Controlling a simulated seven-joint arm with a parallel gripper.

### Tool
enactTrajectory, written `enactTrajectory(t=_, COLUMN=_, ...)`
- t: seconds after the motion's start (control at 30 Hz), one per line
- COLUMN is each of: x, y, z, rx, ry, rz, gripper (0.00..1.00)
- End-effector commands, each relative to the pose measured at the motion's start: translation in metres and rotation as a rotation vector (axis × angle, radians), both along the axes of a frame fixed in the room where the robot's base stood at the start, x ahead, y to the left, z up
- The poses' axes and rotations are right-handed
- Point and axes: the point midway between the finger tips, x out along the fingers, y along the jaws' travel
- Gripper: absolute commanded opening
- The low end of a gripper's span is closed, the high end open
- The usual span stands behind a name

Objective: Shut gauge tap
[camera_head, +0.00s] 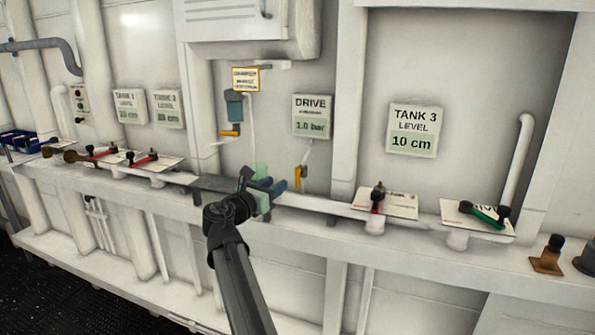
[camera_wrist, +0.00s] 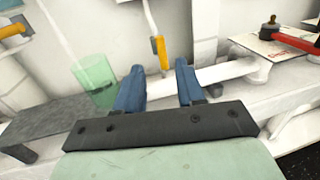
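Two small taps with yellow handles are in view, and I cannot tell which one is the gauge tap. One yellow handle (camera_head: 299,178) hangs upright on a thin line below the DRIVE sign reading 1.0 bar; it also shows in the wrist view (camera_wrist: 163,52). The other yellow handle (camera_head: 230,133) lies roughly sideways under a blue-grey body (camera_head: 234,105), below a yellow-edged tag with unreadable text; its end shows in the wrist view (camera_wrist: 12,30). My gripper (camera_head: 274,188) is open and empty, its blue fingers (camera_wrist: 159,80) apart, in front of and below the upright handle, touching neither tap.
A translucent green cup (camera_wrist: 95,80) stands on a grey plate (camera_wrist: 50,125), close left of my fingers. A white pipe (camera_head: 310,203) runs along the ledge. Red-handled (camera_head: 376,198) and green-handled (camera_head: 487,215) valves sit right, more valves left. A TANK 3 sign (camera_head: 413,130) reads 10 cm.

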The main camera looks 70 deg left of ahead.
Motion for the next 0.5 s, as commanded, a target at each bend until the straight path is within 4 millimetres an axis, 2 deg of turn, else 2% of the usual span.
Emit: enactTrajectory(t=0.5, x=0.073, y=0.050, z=0.001, rx=0.002, ry=0.002, rz=-0.001, gripper=0.39)
